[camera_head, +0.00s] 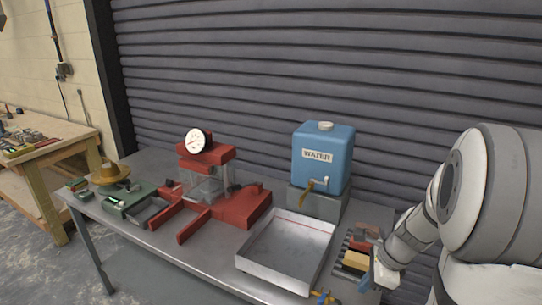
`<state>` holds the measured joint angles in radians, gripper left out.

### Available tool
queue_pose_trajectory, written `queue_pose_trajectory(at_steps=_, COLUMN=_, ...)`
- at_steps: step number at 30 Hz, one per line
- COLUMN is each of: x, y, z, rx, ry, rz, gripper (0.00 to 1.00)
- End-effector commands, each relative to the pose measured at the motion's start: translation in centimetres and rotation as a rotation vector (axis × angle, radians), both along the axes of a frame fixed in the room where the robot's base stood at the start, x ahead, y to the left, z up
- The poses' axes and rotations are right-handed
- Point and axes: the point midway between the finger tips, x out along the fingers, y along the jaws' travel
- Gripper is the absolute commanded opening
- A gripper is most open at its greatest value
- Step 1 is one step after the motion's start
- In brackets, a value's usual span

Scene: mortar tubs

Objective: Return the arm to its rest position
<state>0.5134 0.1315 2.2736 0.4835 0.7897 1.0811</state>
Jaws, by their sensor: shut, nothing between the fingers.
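My arm reaches in from the right edge of the head view, large and white-grey. My gripper (366,284) is at its lower end, pointing down over the right part of the metal table (205,252). It is shut and holds nothing. It is close to a yellow block (355,260) on a dark slatted rack (345,245); I cannot tell whether it touches the block. The fingertips are small and partly hidden.
A shallow metal tray (290,248) lies left of my gripper. A blue water container (322,155) stands on a grey block behind it. A red press with a gauge (198,140) stands further left. A wooden bench (45,140) is at far left. A grey shutter closes the back.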

Motion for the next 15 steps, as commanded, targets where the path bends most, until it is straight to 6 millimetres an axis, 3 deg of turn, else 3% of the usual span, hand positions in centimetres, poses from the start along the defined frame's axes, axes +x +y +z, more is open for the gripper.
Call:
queue_pose_trajectory(at_steps=9, x=-4.8, y=8.1, z=7.2, rx=-0.303, ry=-0.221, rz=0.924, gripper=0.00)
queue_pose_trajectory(at_steps=15, x=-8.9, y=11.2, z=10.1, rx=-0.503, ry=-0.324, rz=1.488, gripper=0.00)
